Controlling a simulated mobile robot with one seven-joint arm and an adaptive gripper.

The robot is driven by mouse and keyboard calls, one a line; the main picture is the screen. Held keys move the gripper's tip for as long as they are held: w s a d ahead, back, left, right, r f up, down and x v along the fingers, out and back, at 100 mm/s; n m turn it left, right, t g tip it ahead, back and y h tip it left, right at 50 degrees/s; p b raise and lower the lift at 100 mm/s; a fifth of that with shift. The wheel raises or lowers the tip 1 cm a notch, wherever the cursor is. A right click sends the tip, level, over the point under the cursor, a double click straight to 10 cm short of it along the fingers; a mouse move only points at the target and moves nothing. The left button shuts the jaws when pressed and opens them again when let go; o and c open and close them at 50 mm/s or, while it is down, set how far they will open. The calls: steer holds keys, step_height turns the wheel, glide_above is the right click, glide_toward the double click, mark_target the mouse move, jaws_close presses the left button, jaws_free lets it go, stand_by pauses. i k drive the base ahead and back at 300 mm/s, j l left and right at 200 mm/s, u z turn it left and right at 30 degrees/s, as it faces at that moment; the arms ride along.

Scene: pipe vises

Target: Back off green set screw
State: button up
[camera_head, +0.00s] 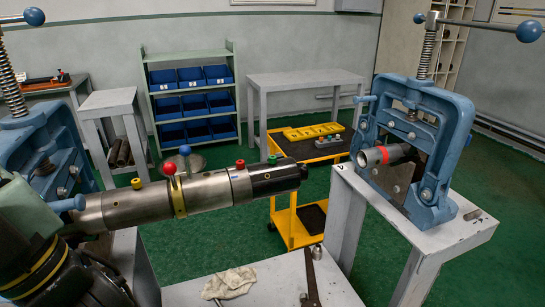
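A long steel pipe assembly (208,192) reaches from the lower left toward the middle, with a yellow collar and a black end section (268,180). The blue left vise (42,150) stands behind the pipe's left end. No fingers of my gripper show, and I cannot tell where it is.
A blue right vise (440,110) holds a short red-banded pipe (385,155) on a grey stand (345,215). A yellow cart (295,228) and a blue-bin rack (192,62) stand behind. A rag (228,283) and a flat tool (311,275) lie on the front bench.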

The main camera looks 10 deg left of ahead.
mark_target(272, 158)
steer(key=i+l+u, duration=0.2)
steer(key=l+u, duration=0.15)
steer(key=u, duration=0.15)
steer(key=i+l+u, duration=0.1)
steer(key=l+u, duration=0.4)
steer(key=i+j, duration=0.4)
steer(key=i, duration=0.05)
